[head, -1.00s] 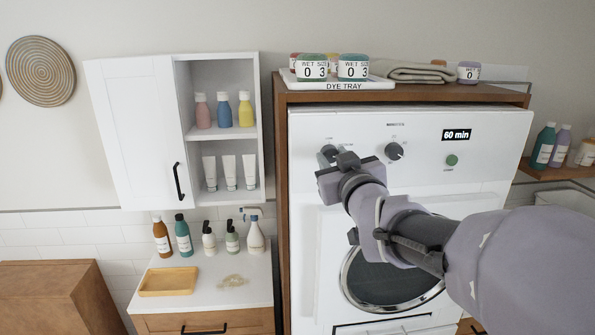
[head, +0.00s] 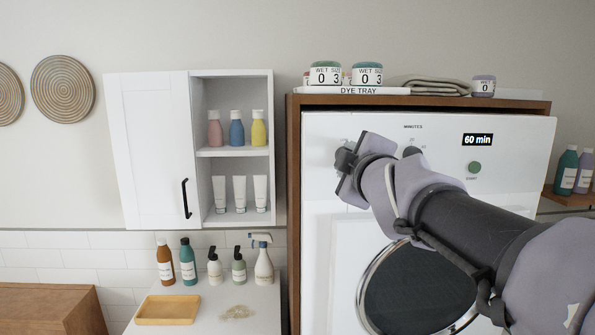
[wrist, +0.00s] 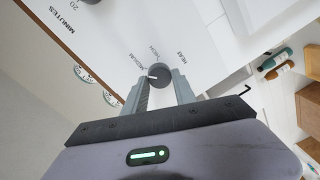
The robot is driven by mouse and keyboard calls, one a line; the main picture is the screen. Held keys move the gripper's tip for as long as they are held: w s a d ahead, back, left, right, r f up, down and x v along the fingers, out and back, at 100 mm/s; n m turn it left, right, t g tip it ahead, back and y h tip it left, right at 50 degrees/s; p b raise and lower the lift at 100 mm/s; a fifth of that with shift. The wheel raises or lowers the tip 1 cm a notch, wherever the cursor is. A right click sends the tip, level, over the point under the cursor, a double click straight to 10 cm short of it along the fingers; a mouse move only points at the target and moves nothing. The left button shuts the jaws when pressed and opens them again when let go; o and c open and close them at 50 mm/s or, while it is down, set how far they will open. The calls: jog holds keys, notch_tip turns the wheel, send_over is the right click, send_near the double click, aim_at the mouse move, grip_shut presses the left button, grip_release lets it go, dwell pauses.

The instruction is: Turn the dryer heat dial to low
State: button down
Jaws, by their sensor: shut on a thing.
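The dryer's heat dial (wrist: 158,73) is a small dark round knob with a white mark, on the white panel. In the wrist view the words HEAT, HIGH and MEDIUM are printed around it; a word for low does not show. The white mark is on the dial's left side, near the MEDIUM end of the print. My gripper (wrist: 160,82) is shut on the dial, one finger on each side. In the head view my gripper (head: 347,170) is at the upper left of the dryer front (head: 325,235) and hides most of the dial.
The minutes dial (head: 412,152) is partly behind my arm. A green button (head: 474,167) and a 60 min display (head: 478,140) are to the right. An open-shelved wall cabinet (head: 147,150) hangs at left.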

jog(key=shift+a+n+h+b, duration=0.1)
jog(key=shift+n+h+b, duration=0.4)
jog(key=shift+n+b, duration=2.6)
jog(key=n+p, duration=0.3)
jog(key=c, duration=1)
grip_release()
jog(key=shift+f, duration=0.1)
